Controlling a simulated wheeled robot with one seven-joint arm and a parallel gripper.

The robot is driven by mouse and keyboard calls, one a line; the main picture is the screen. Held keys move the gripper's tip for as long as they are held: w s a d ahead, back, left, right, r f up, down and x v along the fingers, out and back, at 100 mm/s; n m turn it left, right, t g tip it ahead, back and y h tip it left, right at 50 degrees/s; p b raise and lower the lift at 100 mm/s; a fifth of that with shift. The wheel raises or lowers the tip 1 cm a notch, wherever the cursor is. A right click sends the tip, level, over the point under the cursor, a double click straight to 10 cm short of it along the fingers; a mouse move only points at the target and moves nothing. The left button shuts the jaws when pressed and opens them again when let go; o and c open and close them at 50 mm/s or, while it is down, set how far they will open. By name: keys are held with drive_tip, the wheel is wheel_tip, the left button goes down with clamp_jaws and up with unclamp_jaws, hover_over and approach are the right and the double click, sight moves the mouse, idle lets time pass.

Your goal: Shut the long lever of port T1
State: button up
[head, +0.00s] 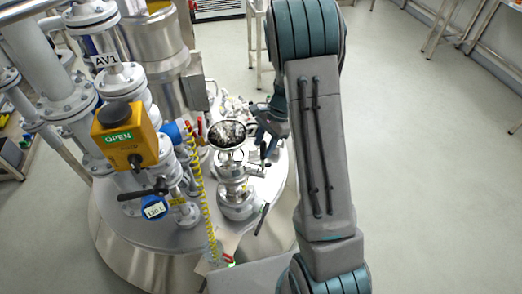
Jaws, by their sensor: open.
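A steel port (238,188) stands upright on the reactor lid (165,232), with stacked flanges and valve fittings. A wide funnel-like cup (229,133) with grey, lumpy contents tops it. No T1 label is readable. A long dark lever (262,219) sticks out low at the right of this port; its far end is free. I cannot tell for sure whether it is the task's lever. My gripper (262,133) is just right of the cup, above the lid, with its jaws open. My arm hides the area to its right. Whether the gripper touches anything is unclear.
A yellow actuator box marked OPEN (124,134), a black-handled valve (143,190) and the AV1 pipe (120,80) crowd the left. A coiled yellow hose (202,190) hangs left of the port. The floor (430,170) at right is clear.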

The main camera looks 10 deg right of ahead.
sight(261, 152)
drive_tip(key=shift+x, duration=1.9)
clamp_jaws()
